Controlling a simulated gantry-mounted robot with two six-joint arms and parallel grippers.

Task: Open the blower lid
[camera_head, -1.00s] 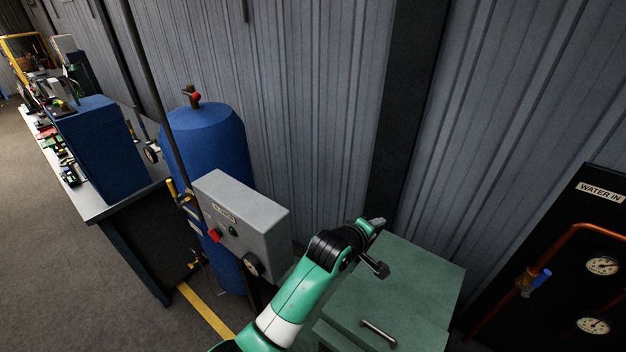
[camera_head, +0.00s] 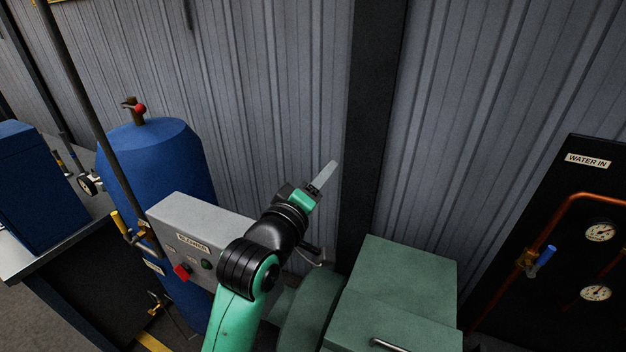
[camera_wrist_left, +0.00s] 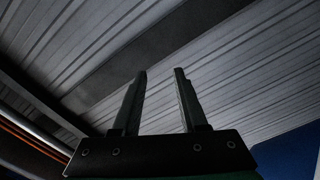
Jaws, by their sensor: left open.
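The green blower housing (camera_head: 405,270) stands at the lower right of the head view. Its front panel carries a silver bar handle (camera_head: 388,345), cut by the lower picture edge. I cannot tell whether that panel is the lid; no gap shows around it. My left gripper (camera_head: 325,178) is up and left of the housing, in front of the wall, apart from the handle and empty. In the left wrist view its two fingers (camera_wrist_left: 160,85) stand apart with only wall panelling between them. My right gripper is not in view.
A grey control box (camera_head: 195,238) labelled blower, with a red and a green button, sits left of my arm. A blue tank (camera_head: 155,165) stands behind it. A black panel (camera_head: 555,215) with gauges and copper pipe is at the right. A dark post (camera_head: 375,130) rises behind the housing.

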